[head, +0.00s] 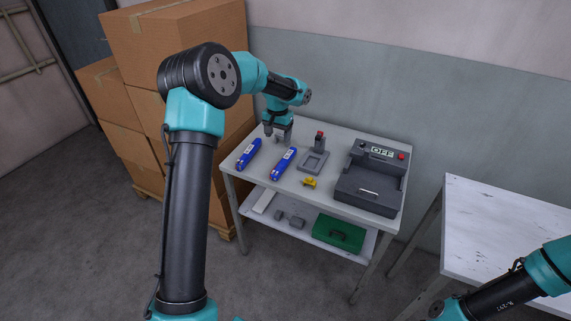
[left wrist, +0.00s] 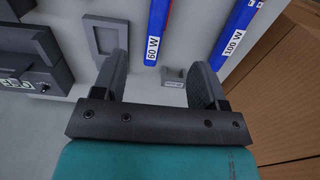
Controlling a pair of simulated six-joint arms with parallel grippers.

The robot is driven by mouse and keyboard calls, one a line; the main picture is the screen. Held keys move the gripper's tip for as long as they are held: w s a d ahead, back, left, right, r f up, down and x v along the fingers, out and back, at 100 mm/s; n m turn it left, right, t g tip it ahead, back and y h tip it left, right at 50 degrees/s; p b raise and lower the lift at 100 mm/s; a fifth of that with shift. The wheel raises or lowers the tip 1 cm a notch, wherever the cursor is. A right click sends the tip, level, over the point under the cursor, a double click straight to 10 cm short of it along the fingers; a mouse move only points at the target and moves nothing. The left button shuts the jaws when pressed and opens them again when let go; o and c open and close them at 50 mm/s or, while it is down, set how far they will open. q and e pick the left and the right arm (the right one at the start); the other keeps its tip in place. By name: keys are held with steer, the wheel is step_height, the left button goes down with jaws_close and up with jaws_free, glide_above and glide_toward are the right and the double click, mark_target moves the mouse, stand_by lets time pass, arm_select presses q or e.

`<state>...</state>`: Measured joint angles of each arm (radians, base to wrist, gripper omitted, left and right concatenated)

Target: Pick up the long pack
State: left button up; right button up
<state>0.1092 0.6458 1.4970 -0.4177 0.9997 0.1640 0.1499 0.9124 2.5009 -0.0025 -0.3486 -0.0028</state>
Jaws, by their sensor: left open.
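Two long blue packs lie on the table. One (head: 249,154) is at the left and shows in the left wrist view with a "100 W" label (left wrist: 234,38). The other (head: 284,163), to its right, carries a "60 W" label (left wrist: 157,32). I cannot tell which is longer. My left gripper (head: 280,137) is open and empty, at the back of the table behind the packs. In the left wrist view its fingers (left wrist: 160,66) stand apart, with a small grey block (left wrist: 173,77) showing between them. My right gripper is out of view; only its arm shows.
A grey frame (head: 314,162), a red-topped device (head: 320,142) and a small yellow part (head: 309,183) lie right of the packs. A dark grey tester (head: 370,185) fills the table's right end. A green case (head: 339,232) sits below. Cardboard boxes (head: 180,45) stand close left.

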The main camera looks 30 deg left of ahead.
arm_select(q)
glide_toward(279, 167)
step_height(279, 167, down, 5)
steer(key=shift+s+f, duration=0.1)
stand_by(0.3)
steer(key=shift+f, duration=0.1)
steer(key=shift+f, duration=2.55)
steer(key=shift+c, duration=0.4)
steer(key=shift+r, duration=0.1)
steer(key=c, duration=1)
